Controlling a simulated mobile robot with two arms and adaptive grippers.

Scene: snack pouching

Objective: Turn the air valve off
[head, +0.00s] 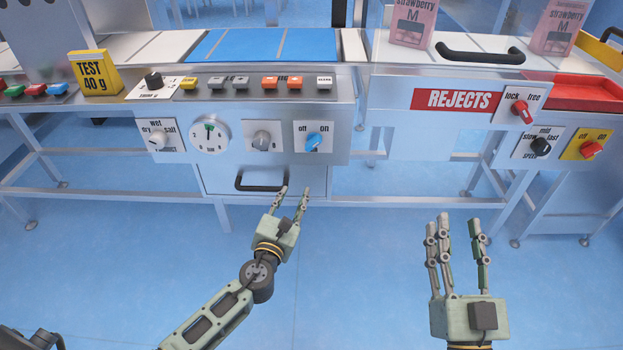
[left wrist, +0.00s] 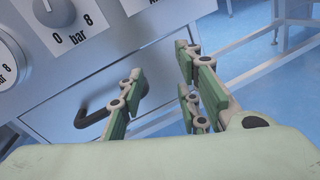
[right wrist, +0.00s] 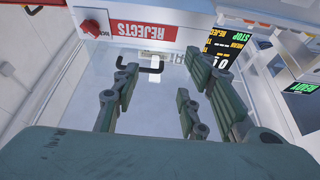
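A blue knob (head: 313,142) sits on a white plate marked off and on, on the front panel of the machine. No word for air is readable on it; it looks turned toward the on side, though it is small. My left gripper (head: 293,190) is open and empty, below and a little left of the blue knob, in front of the panel. In the left wrist view its fingers (left wrist: 158,65) are apart with nothing between them. My right gripper (head: 458,222) is open and empty, low at the right, well away from the knob.
Left of the blue knob are a grey knob (head: 262,140), a dial gauge (head: 209,136) and a product selector (head: 158,141). A black drawer handle (head: 261,184) is below. A red off/on switch (head: 591,149) on yellow and a lock/free knob (head: 521,108) are at the right.

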